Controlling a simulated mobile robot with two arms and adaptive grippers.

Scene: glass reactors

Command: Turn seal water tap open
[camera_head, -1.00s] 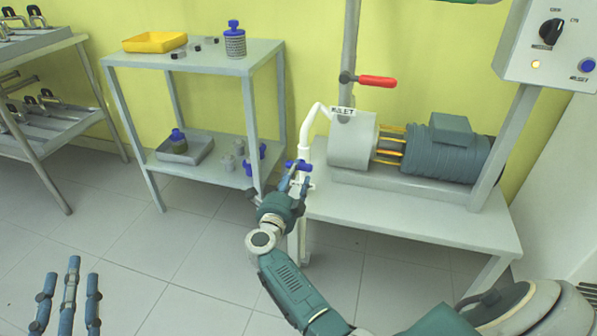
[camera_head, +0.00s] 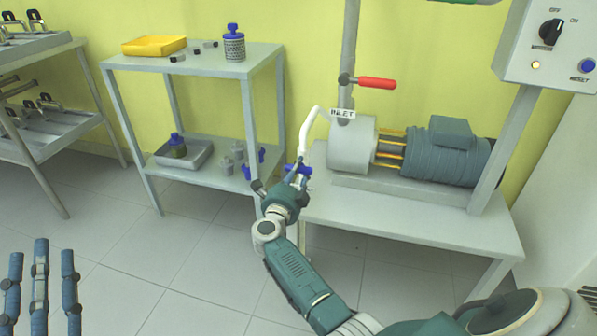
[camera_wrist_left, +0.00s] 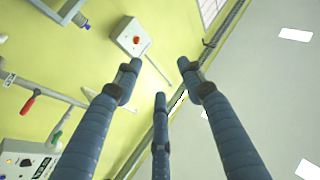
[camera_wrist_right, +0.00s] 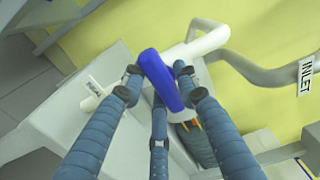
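The seal water tap has a blue handle (camera_head: 298,169) on a white pipe beside the pump, at the left edge of the pump bench. In the right wrist view the blue handle (camera_wrist_right: 162,82) lies between the fingertips of my right gripper (camera_wrist_right: 158,78). The fingers are bent in close around it; I cannot tell whether they press on it. In the head view my right gripper (camera_head: 285,182) partly hides the tap. My left gripper (camera_head: 40,260) is open and empty at the lower left; its spread fingers (camera_wrist_left: 160,75) face wall and ceiling in its wrist view.
The pump (camera_head: 352,147) labelled INLET and its motor (camera_head: 445,152) sit on the bench (camera_head: 420,215). A red-handled valve (camera_head: 377,83) is above. A control box (camera_head: 550,45) is at upper right. A shelf cart (camera_head: 200,63) stands left of the bench. The floor between is clear.

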